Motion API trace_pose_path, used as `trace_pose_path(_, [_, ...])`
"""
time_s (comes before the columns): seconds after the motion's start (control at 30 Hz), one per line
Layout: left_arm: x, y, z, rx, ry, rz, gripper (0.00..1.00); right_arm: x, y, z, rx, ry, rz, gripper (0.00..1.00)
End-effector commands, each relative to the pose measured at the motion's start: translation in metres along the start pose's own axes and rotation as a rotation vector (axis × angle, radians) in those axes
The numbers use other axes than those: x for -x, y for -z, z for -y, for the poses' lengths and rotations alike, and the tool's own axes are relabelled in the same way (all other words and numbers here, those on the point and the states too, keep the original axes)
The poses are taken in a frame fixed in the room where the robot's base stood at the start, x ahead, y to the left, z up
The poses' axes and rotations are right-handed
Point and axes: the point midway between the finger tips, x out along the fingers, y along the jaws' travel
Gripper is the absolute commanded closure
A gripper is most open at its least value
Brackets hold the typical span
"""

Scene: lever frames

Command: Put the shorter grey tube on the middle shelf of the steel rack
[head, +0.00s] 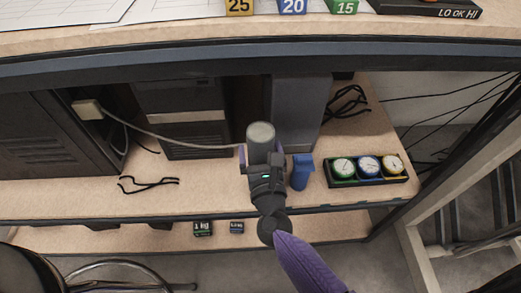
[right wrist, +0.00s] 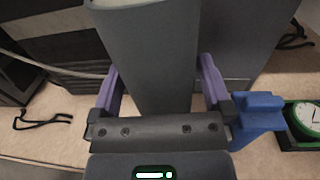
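A grey tube (head: 261,143) stands upright between the fingers of my right gripper (head: 262,158), over the middle shelf (head: 215,196) of the steel rack. In the right wrist view the tube (right wrist: 155,55) fills the space between the two purple fingers of the gripper (right wrist: 162,80), which appear shut on it. Its lower end is hidden behind the gripper, so I cannot tell whether it touches the shelf. No second tube shows for comparing length. My left gripper is not in view.
A tall grey box (head: 298,105) stands close behind the tube. A blue object (head: 302,172) is just right of the gripper, beside a tray of dials (head: 368,183). A dark computer tower (head: 185,120) and cables are left. The top shelf's edge (head: 180,58) crosses above.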

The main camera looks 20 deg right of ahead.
Motion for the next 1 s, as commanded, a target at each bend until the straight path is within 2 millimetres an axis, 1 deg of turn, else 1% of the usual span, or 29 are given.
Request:
trace_pose_path(0.17, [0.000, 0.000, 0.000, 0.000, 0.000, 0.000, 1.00, 0.000, 0.000, 0.000, 0.000, 0.000, 0.000, 0.00])
trace_pose_path(0.27, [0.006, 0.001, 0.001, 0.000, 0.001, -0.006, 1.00, 0.000, -0.007, 0.000, 0.000, 0.000, 0.002, 0.00])
trace_pose_path(0.37, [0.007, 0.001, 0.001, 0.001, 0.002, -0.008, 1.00, 0.017, -0.004, 0.000, 0.001, -0.001, -0.001, 0.00])
trace_pose_path(0.6, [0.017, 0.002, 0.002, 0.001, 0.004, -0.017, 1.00, 0.079, -0.005, 0.000, 0.002, -0.001, -0.002, 0.00])
trace_pose_path(0.7, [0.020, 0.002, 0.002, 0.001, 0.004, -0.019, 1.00, 0.101, -0.004, 0.000, 0.001, -0.001, -0.002, 0.00])
trace_pose_path(0.83, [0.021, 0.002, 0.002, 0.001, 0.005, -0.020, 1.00, 0.117, -0.004, 0.000, 0.000, -0.001, -0.001, 0.00])
trace_pose_path(1.0, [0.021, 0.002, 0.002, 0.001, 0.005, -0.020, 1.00, 0.121, -0.003, 0.000, 0.000, 0.000, 0.001, 0.00])
